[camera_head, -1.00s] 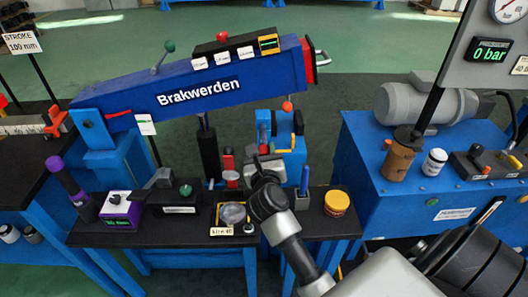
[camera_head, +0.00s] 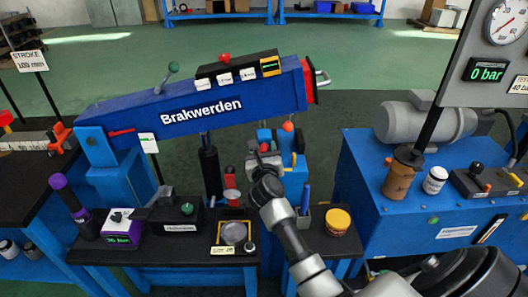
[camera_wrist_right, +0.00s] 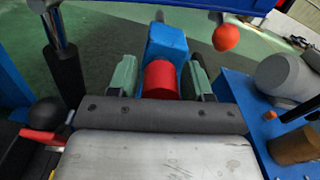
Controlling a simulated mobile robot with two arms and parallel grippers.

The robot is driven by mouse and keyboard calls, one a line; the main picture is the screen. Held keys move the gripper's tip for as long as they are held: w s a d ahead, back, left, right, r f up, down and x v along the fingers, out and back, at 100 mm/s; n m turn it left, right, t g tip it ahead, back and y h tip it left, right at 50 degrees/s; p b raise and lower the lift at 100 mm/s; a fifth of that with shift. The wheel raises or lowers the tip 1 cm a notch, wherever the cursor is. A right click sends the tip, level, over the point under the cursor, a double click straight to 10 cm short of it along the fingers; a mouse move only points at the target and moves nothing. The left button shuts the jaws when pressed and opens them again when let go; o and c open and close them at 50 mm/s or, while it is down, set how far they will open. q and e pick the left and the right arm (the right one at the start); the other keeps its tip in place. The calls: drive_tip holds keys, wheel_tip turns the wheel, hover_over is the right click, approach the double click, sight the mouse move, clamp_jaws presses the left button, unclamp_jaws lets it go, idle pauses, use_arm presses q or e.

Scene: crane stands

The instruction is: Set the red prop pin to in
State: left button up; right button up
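In the right wrist view a red cylinder (camera_wrist_right: 160,80), which looks like the head of the red prop pin, sticks out in front of a blue block (camera_wrist_right: 166,44). My right gripper (camera_wrist_right: 160,76) has its two green fingers on either side of the red cylinder, with narrow gaps showing, so it looks open around it. My left gripper is not in view.
The blue Brakwerden boom (camera_head: 200,108) runs above the stand. An orange-red ball knob (camera_head: 288,126) is close to my right gripper. The pump cabinet (camera_head: 365,180) stands right.

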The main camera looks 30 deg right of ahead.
drive_tip(key=shift+o, duration=0.7)
drive_tip(key=v, duration=1.1)
